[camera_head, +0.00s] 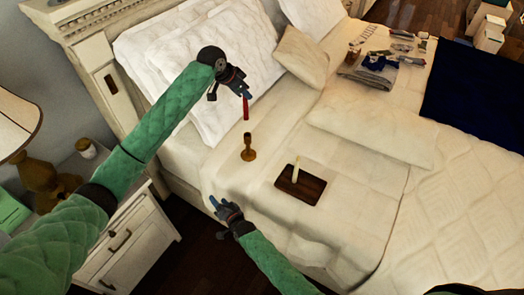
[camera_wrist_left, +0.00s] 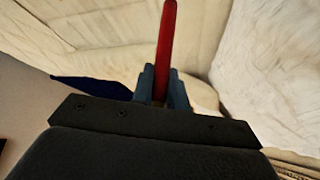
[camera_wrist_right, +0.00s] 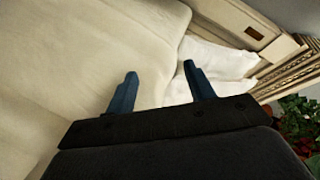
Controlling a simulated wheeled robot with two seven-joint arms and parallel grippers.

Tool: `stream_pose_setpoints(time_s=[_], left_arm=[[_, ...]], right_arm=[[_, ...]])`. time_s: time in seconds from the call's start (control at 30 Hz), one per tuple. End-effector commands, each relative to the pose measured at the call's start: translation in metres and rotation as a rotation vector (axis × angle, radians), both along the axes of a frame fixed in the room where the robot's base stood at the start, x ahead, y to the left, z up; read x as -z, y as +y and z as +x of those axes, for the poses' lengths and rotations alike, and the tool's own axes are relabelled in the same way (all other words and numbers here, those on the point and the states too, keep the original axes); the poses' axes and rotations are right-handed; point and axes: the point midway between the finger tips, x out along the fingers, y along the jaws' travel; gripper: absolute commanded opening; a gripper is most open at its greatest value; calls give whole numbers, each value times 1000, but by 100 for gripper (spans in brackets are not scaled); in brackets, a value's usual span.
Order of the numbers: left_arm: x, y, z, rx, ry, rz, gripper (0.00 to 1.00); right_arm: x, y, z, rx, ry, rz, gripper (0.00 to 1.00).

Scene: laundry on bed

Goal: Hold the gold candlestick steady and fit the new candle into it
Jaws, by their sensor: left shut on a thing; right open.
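A gold candlestick (camera_head: 249,150) stands upright and empty on the bed. My left gripper (camera_head: 246,94) is above it, shut on a red candle (camera_head: 246,110) that hangs down over the candlestick, apart from it. The red candle also shows between the fingers in the left wrist view (camera_wrist_left: 166,45). A cream candle (camera_head: 295,172) stands upright at a dark wooden tray (camera_head: 312,190), to the right of and nearer than the candlestick. My right gripper (camera_head: 216,206) is open and empty by the bed's near edge, below and left of the candlestick. Its spread fingers show in the right wrist view (camera_wrist_right: 160,84).
White pillows (camera_head: 200,75) and a small cushion (camera_head: 302,57) lie behind the candlestick. Folded clothes (camera_head: 370,72) and a dark blue cloth (camera_head: 475,90) lie farther off. A nightstand (camera_head: 135,235) with a lamp (camera_head: 40,175) is at left. The bedding around the candlestick is clear.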

Motion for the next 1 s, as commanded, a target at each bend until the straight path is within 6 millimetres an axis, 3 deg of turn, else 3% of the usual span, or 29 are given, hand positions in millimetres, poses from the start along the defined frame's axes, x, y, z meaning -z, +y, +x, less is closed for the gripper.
stream_pose_setpoints(time_s=[0.03, 0.2, 0.4, 0.53, 0.6, 0.77, 1.0], left_arm=[[0, 0, 0, 0, 0, 0, 0], [0, 0, 0, 0, 0, 0, 0], [0, 0, 0, 0, 0, 0, 0], [0, 0, 0, 0, 0, 0, 0], [0, 0, 0, 0, 0, 0, 0], [0, 0, 0, 0, 0, 0, 0], [0, 0, 0, 0, 0, 0, 0]], right_arm=[[-23, 3, 12, 3, -30, 25, 53], [-87, 8, 39, 10, -112, 99, 53], [-145, 6, 61, 8, -189, 138, 53], [-177, -7, 74, -8, -242, 100, 53], [-188, -21, 81, -25, -269, 27, 53], [-187, -61, 91, -74, -299, -203, 53], [-184, -137, 105, -157, -324, -600, 53]])
